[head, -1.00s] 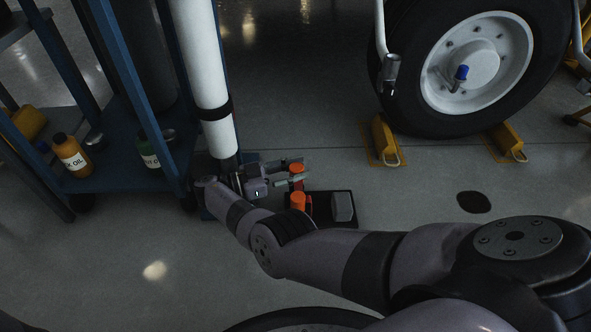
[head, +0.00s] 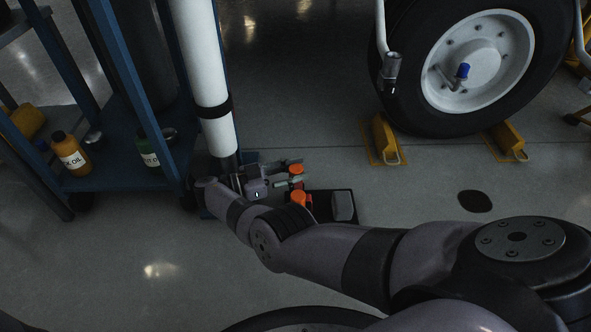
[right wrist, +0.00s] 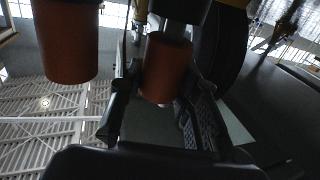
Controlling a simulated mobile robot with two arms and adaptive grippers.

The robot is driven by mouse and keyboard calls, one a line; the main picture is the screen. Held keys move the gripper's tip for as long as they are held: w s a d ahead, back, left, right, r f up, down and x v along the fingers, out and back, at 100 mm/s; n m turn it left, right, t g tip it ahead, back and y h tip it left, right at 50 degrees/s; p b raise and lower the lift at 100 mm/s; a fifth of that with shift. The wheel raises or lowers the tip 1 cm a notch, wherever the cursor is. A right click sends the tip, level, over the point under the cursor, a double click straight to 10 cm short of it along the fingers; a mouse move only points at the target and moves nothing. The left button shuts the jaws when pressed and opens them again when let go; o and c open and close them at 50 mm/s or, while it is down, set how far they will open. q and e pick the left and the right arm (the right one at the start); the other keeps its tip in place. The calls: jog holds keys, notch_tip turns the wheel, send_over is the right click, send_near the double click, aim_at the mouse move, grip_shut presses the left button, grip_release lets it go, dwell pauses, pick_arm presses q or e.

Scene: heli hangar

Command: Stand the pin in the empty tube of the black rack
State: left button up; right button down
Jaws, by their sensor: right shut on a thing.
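My right gripper (head: 291,173) is low over the floor beside the blue stand's foot, with its jaws shut on the orange-topped pin (head: 297,168). In the right wrist view the pin's orange part (right wrist: 165,68) sits between the jaws, with a pale shank beyond it. A second orange-topped piece (head: 299,198) stands close by and shows at the left of the wrist view (right wrist: 66,40). The black rack (head: 322,210) lies just in front, partly hidden by my arm. I cannot make out its empty tube or whether the held pin touches it. My left gripper is out of view.
A grey block (head: 343,207) is at the rack's right end. A white post (head: 205,70) and a blue shelf (head: 120,182) with oil bottles (head: 70,154) stand on the left. A wheel (head: 478,62) with yellow chocks (head: 383,140) is behind right.

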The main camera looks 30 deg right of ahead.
jog(key=shift+s+f, duration=0.1)
jog(key=shift+f, duration=0.55)
dwell(0.3)
jog(key=c, duration=1.5)
grip_release()
